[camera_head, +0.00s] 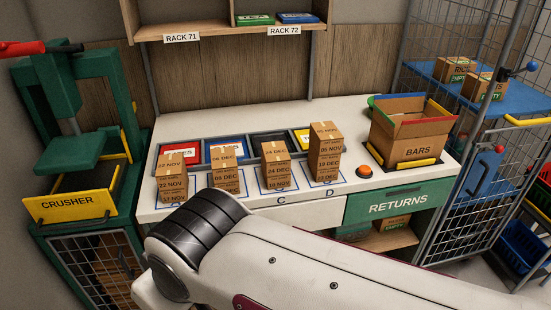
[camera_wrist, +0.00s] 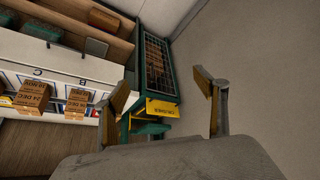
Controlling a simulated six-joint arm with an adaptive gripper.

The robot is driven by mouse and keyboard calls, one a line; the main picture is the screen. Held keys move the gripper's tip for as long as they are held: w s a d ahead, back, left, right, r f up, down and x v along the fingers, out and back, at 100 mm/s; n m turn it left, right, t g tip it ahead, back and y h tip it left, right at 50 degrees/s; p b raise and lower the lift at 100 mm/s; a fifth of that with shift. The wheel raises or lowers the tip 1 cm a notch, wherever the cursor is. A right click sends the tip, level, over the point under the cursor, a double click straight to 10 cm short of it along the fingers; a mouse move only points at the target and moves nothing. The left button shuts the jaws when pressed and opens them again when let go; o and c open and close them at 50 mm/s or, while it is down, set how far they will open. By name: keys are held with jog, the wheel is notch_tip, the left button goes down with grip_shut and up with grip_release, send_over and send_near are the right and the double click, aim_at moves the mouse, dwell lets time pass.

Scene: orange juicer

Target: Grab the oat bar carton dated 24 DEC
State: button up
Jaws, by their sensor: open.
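Brown cartons stand in several stacks on lettered spots of the white counter. In the head view, the upper carton of the stack at C (camera_head: 276,167) reads 24 DEC on its top and front; the carton under it (camera_head: 277,184) seems to read 16 NOV. In the wrist view, my gripper (camera_wrist: 168,84) is open and empty, its fingers wide apart and away from the cartons, towards the crusher side. Two cartons show at the left there, one (camera_wrist: 31,98) reading DEC. In the head view my gripper cannot be made out; my arm crosses the foreground.
Neighbouring stacks are at the left (camera_head: 172,177), at 06 DEC (camera_head: 226,172) and at D (camera_head: 325,150), with small gaps between. The BARS box (camera_head: 408,130) stands open at the right beside an orange button (camera_head: 364,171). The green crusher (camera_head: 78,160) stands at the left.

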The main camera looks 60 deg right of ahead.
jog(key=w+d+m+t+h, duration=0.3)
jog(key=w+d+t+h, duration=0.1)
jog(key=w+d, duration=1.35)
jog(key=m+t+h, duration=0.2)
jog(key=m+h, duration=0.2)
jog(key=h, duration=0.1)
send_over(276, 158)
jog(key=w+a, duration=0.6)
jog(key=a, duration=0.6)
notch_tip(276, 158, down, 5)
jog(key=s+d+f+m+h, duration=0.2)
jog(key=s+d+f, duration=0.3)
jog(key=s+d, duration=0.3)
jog(key=shift+s+d+f+t+h, duration=0.15)
jog(key=shift+s+d+t+h, duration=0.3)
jog(key=shift+h, duration=0.45)
